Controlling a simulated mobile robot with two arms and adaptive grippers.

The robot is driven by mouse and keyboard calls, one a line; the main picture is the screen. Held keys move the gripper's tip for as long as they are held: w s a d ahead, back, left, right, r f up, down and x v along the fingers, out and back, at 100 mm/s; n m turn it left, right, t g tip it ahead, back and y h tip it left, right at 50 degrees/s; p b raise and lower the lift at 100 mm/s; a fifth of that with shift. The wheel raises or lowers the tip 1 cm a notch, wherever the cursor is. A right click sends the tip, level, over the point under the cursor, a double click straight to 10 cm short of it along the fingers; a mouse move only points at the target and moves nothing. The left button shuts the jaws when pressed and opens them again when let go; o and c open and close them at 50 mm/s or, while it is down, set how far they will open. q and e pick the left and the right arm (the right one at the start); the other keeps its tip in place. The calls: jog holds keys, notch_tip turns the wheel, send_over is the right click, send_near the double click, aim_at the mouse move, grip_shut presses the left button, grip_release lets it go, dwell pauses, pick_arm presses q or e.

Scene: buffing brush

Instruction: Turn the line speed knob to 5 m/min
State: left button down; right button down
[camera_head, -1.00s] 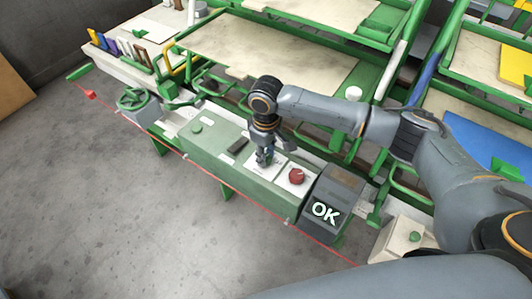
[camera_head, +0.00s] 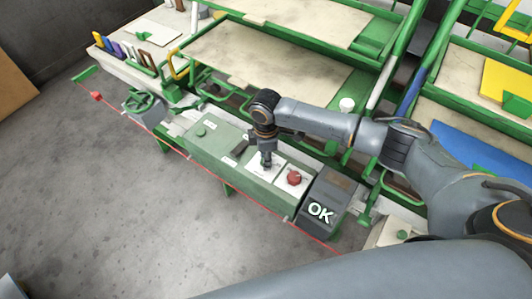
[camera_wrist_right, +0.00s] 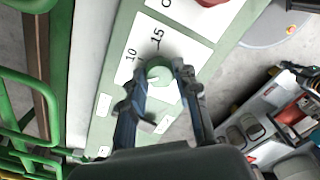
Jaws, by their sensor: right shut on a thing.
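The line speed knob (camera_wrist_right: 160,74) is a round green knob on a white label plate (camera_wrist_right: 190,52) marked with 10 and 15. In the right wrist view it sits between the two fingers of my right gripper (camera_wrist_right: 158,82), which is shut on it from above. In the head view the right gripper (camera_head: 266,163) points down onto the white plate of the green control panel (camera_head: 216,150), and the knob is hidden there. The knob's pointer and exact setting cannot be read. My left gripper is not in view.
A red knob (camera_head: 294,178) on its own white plate sits just right of the gripper. A dark box marked OK (camera_head: 321,210) stands at the panel's right end. Green rails and a handwheel (camera_head: 144,104) are nearby.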

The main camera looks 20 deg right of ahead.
jog(key=shift+n+p, duration=0.5)
jog(key=shift+n, duration=1.1)
jog(key=c, duration=1)
grip_release()
notch_tip(320, 180, up, 12)
jog(key=shift+r, duration=0.1)
